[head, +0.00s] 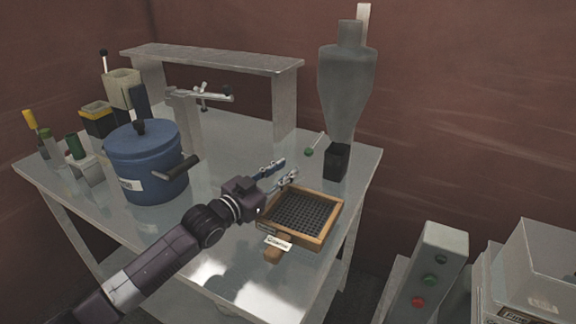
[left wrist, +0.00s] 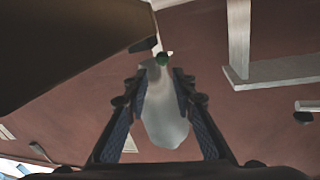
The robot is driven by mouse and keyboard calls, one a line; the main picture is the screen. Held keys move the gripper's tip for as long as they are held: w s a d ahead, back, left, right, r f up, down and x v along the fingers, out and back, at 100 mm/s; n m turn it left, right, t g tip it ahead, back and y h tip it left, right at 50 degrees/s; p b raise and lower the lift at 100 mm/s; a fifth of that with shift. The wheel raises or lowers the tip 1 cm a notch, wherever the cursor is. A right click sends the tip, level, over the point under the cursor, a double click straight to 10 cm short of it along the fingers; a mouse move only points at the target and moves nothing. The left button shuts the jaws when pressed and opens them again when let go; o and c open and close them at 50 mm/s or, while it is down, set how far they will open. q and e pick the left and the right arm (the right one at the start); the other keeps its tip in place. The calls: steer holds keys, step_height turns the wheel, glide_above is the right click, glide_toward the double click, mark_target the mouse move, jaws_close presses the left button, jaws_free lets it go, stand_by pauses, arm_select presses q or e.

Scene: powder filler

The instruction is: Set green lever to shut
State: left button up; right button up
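The green lever (head: 309,152) is a green ball on a thin pale rod that slants up to the right, beside the black outlet block (head: 336,161) of the grey powder filler (head: 346,75). In the left wrist view, its green ball (left wrist: 162,59) shows just beyond the fingertips, near the line between them. My left gripper (head: 290,169) is open and empty. It hovers above the table, to the lower left of the ball and apart from it. It also shows open in the left wrist view (left wrist: 160,88). My right gripper is not in view.
A wooden-framed sieve (head: 330,235) lies below my left gripper. A blue pot (head: 145,165) stands left of it, with several containers behind. A metal shelf (head: 215,60) spans the table's back. A control box with green and red buttons (head: 436,262) stands at right.

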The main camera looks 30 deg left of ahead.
arm_select(q)
steer(key=shift+n+g+y, duration=0.4)
steer(key=shift+g+y, duration=0.2)
steer(key=shift+g, duration=0.3)
steer(key=d+r, duration=0.1)
steer(key=r, duration=0.1)
steer(key=w+d+r+b, duration=0.1)
steer(key=d+r, duration=0.1)
steer(key=w+d+r, duration=0.1)
steer(key=r, duration=0.1)
steer(key=shift+w+d+b, duration=0.1)
steer(key=shift+d+b, duration=0.15)
steer(key=shift+b, duration=0.1)
jaws_close()
step_height(320, 180, up, 4)
steer(key=s+a+n+g+y+b, duration=0.1)
steer(key=s+n+y, duration=0.1)
steer(key=y, duration=0.1)
steer(key=p, duration=0.2)
glide_toward(316, 142)
steer(key=w+r, duration=0.3)
steer(key=r, duration=0.1)
steer(key=shift+n, duration=0.3)
step_height(316, 142, down, 5)
steer(key=shift+s+r, duration=0.2)
steer(key=shift+f, duration=0.15)
steer(key=shift+f, duration=2.05)
